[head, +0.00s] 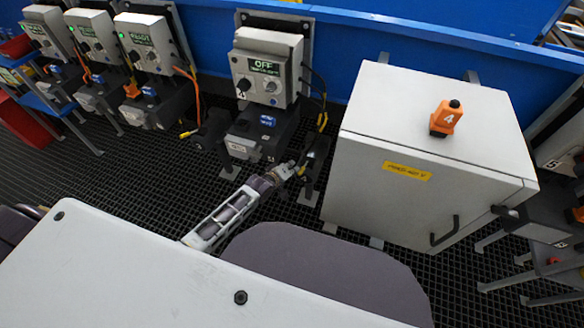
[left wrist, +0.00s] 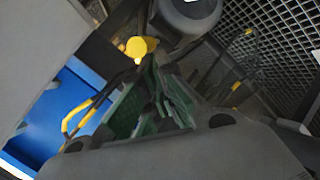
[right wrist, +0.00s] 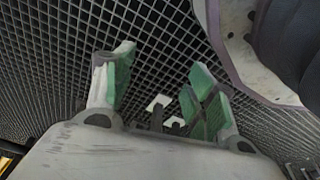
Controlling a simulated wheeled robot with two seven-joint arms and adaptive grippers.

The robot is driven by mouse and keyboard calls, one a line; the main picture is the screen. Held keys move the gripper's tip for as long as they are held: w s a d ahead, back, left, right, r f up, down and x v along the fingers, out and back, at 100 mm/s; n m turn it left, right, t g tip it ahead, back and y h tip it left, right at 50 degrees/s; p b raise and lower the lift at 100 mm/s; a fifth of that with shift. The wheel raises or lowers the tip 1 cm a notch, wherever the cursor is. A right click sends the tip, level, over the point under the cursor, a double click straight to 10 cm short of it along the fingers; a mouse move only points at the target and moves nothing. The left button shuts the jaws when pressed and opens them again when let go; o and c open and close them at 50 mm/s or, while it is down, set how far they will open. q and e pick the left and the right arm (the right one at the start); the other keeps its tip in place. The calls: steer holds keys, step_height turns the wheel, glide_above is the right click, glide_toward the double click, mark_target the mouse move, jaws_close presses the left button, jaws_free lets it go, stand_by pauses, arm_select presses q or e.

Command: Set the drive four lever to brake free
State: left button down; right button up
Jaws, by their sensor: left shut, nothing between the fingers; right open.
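The drive four unit (head: 265,65) is a pale control box marked 4, its display reading OFF, above a dark motor block (head: 262,128). My left gripper (head: 296,168) is low at the right side of that motor. Its green-padded fingers (left wrist: 155,108) are together and empty. A yellow rounded end (left wrist: 140,47) shows just beyond them in the left wrist view; I cannot tell whether it is the brake lever's knob or whether the fingers touch it. The lever's position is unclear. My right gripper (right wrist: 155,95) is open and empty above floor grating.
A pale cabinet (head: 425,160) stands to the right, with an orange piece marked 4 (head: 445,118) on top. Yellow and black cables (head: 320,110) hang beside drive four. Other drive units (head: 145,45) line the blue conveyor wall (head: 350,45) at left. Dark grating (head: 130,175) covers the floor.

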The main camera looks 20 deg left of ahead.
arm_select(q)
steer(key=shift+s+f, duration=0.1)
steer(key=shift+f, duration=0.1)
arm_select(e)
steer(key=shift+a+r, duration=0.1)
steer(key=shift+a, duration=0.05)
arm_select(q)
steer(key=f+t+b, duration=0.1)
steer(key=b, duration=0.1)
steer(key=s+f+t+b, duration=0.1)
steer(key=f+t+b, duration=0.1)
steer(key=f+t+h+b, duration=0.1)
steer(key=b, duration=0.2)
steer(key=shift+s+f+m+t, duration=0.2)
steer(key=shift+s+m+t, duration=0.1)
steer(key=shift+m, duration=0.1)
arm_select(e)
steer(key=w+a+r, duration=0.1)
steer(key=a+r, duration=0.1)
steer(key=r, duration=0.6)
steer(key=w+a+r+y, duration=0.1)
steer(key=a+r, duration=0.1)
steer(key=r, duration=0.6)
steer(key=shift+w, duration=0.15)
arm_select(q)
steer(key=shift+s, duration=0.1)
arm_select(e)
steer(key=shift+f, duration=0.2)
